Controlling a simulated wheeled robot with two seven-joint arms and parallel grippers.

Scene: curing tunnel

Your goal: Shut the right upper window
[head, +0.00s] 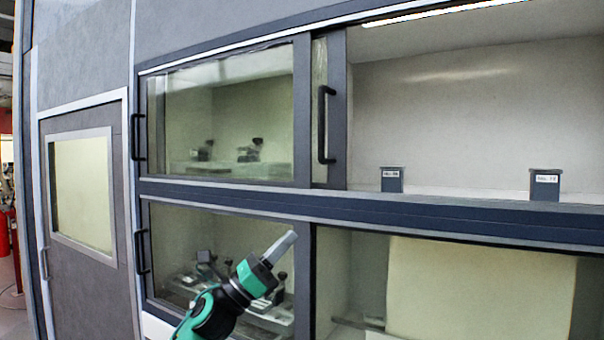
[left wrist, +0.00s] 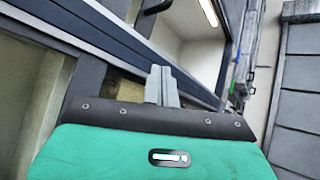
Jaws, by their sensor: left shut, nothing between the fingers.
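The right upper window (head: 337,112) is slid far to the left, overlapping the left upper window (head: 302,110), so the upper right opening stands wide open. Its dark vertical bar handle (head: 323,125) is near the window's visible upright frame. My left gripper (head: 283,246) is shut and empty, below the dark middle rail and in front of the lower windows, apart from the handle. In the left wrist view its grey fingers (left wrist: 162,87) are together, with the dark rail behind them. My right gripper is not in view.
Two dark blue labelled boxes (head: 391,179) (head: 545,184) stand inside the upper right opening. The dark middle rail (head: 400,211) runs between upper and lower windows. A grey door (head: 90,250) is at the left. Handles (head: 139,137) (head: 142,251) are on the left windows.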

